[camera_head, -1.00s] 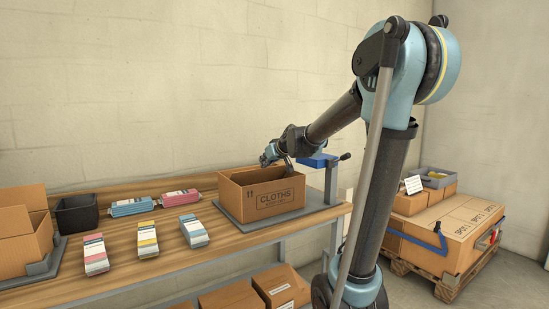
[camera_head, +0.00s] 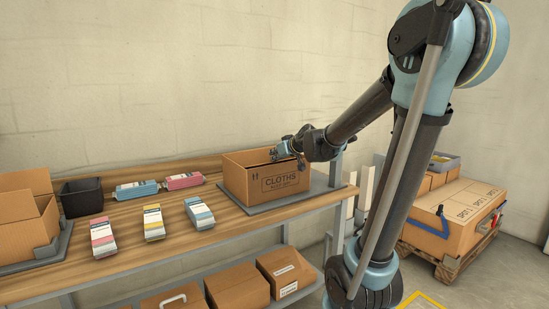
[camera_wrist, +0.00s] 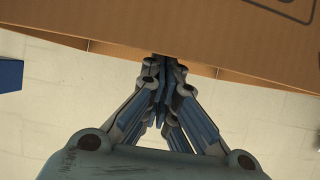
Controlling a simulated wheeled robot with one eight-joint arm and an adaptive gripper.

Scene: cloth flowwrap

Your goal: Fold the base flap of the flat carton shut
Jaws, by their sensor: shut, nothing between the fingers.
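A brown carton marked CLOTHS (camera_head: 270,188) stands erect, open at the top, on a grey plate (camera_head: 318,187) at the right part of the bench. I cannot pick out its base flap. My gripper (camera_head: 277,154) is at the carton's upper right, by its rim. In the wrist view the fingers of my gripper (camera_wrist: 162,62) are shut and empty, their tips at the edge of a carton wall (camera_wrist: 170,25). I cannot tell whether they touch it. Thin brown strips (camera_wrist: 52,37) show beside that edge. The carton's inside is mostly hidden.
Pink, yellow and blue packs (camera_head: 153,223) lie on the bench beside a black bin (camera_head: 82,197). Another open carton (camera_head: 27,236) stands at the left. Cartons (camera_head: 236,288) sit on the lower shelf. A loaded pallet (camera_head: 455,220) stands right.

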